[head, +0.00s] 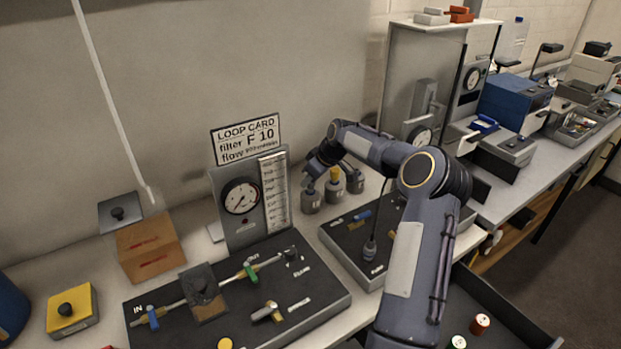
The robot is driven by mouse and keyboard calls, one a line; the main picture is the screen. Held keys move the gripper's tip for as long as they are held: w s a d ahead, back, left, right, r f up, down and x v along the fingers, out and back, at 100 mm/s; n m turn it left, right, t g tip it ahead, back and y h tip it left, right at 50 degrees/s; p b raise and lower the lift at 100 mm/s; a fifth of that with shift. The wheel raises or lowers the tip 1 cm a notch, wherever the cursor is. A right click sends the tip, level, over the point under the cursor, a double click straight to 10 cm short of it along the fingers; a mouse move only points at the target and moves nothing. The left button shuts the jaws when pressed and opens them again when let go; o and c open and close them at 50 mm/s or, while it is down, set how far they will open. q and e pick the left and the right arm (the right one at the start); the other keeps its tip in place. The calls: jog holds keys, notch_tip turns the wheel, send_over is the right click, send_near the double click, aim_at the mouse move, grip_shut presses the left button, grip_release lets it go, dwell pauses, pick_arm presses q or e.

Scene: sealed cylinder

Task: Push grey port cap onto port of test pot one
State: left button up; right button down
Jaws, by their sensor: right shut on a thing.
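Several small grey pots stand in a row at the back of the bench, right of the loop card gauge panel. The left pot (311,202) is directly under my right gripper (309,184). My right gripper points down and is shut on what appears to be the grey port cap, mostly hidden between the fingers. I cannot tell whether the cap touches the port. The middle pot (334,192) has a yellow cap (334,174) on top. Another pot (355,184) stands to its right, partly behind my arm. The pot labels are too small to read. My left gripper is out of view.
The gauge panel (225,205) stands close left of the pots. A dark board (345,237) with a blue-handled valve lies in front of them. The black flow board (180,298) fills the front left. A grey cabinet (395,75) stands behind my right arm.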

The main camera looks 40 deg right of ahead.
jog(key=shift+f, duration=0.4)
jog(key=c, duration=1.1)
grip_release()
jog(key=shift+r, duration=0.15)
jog(key=b+v, duration=0.2)
jog(key=v, duration=0.5)
jog(key=shift+s+r, duration=0.2)
jog(key=shift+r, duration=0.05)
jog(key=shift+d, duration=0.1)
